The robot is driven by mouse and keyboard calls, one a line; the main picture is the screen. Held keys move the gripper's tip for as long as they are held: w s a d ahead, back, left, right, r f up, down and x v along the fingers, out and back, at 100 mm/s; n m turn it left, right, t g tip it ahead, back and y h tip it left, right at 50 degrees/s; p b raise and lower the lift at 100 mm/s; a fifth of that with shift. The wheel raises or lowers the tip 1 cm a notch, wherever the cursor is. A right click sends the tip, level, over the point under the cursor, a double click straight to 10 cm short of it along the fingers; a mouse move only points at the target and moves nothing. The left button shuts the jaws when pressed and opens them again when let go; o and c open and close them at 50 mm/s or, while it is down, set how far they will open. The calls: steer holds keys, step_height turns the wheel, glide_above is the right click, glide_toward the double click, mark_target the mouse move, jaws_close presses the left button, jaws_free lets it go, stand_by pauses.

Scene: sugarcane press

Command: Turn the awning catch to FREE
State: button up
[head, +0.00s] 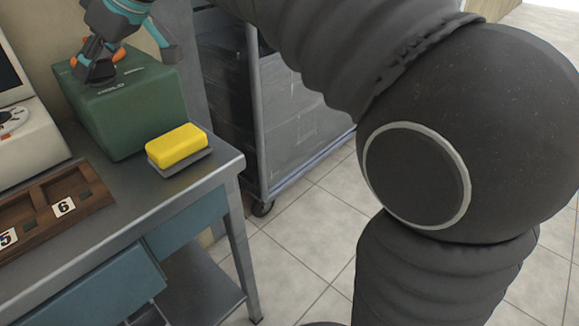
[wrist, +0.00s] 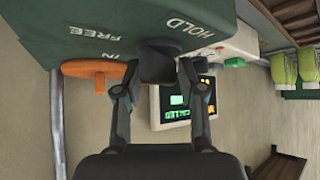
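The green box (head: 133,108) on the metal bench shows a HOLD label in the head view. In the wrist view its green face (wrist: 100,18) carries FREE at left, HOLD at right and IN below. A dark catch knob (wrist: 157,62) sits near HOLD; any pointer on it is hidden or too dark to read. My gripper (head: 132,62) is over the box's top. In the wrist view my gripper (wrist: 158,72) has its two fingers apart, one on each side of the knob. Whether the fingertips touch it is unclear.
An orange handle (wrist: 95,68) is left of the knob. A lit display (wrist: 185,105) lies beyond the fingers. On the bench (head: 190,190) are a yellow sponge (head: 177,146) and a wooden numbered tray (head: 50,215). A grey cart (head: 290,100) stands behind; tiled floor is clear.

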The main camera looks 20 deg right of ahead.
steer(key=m+t+h, duration=0.1)
steer(key=m+t, duration=0.1)
steer(key=m, duration=0.1)
steer(key=shift+m+t+h, duration=1.1)
steer(key=shift+m+h, duration=0.2)
steer(key=shift+m, duration=0.8)
steer(key=d+v, duration=0.1)
steer(key=v, duration=1.3)
steer(key=s+d+f+m+h, duration=0.2)
steer(key=s+d+f, duration=0.2)
steer(key=d+f, duration=0.6)
steer(key=s+d+f+m+g+h, duration=0.1)
steer(key=s+d+f+m, duration=0.1)
steer(key=d+f, duration=0.9)
steer(key=shift+s+d+f+m+h, duration=0.15)
steer(key=shift+s+f+m+h, duration=0.2)
steer(key=shift+s+f, duration=1.05)
steer(key=shift+w+f, duration=0.5)
steer(key=shift+w, duration=0.05)
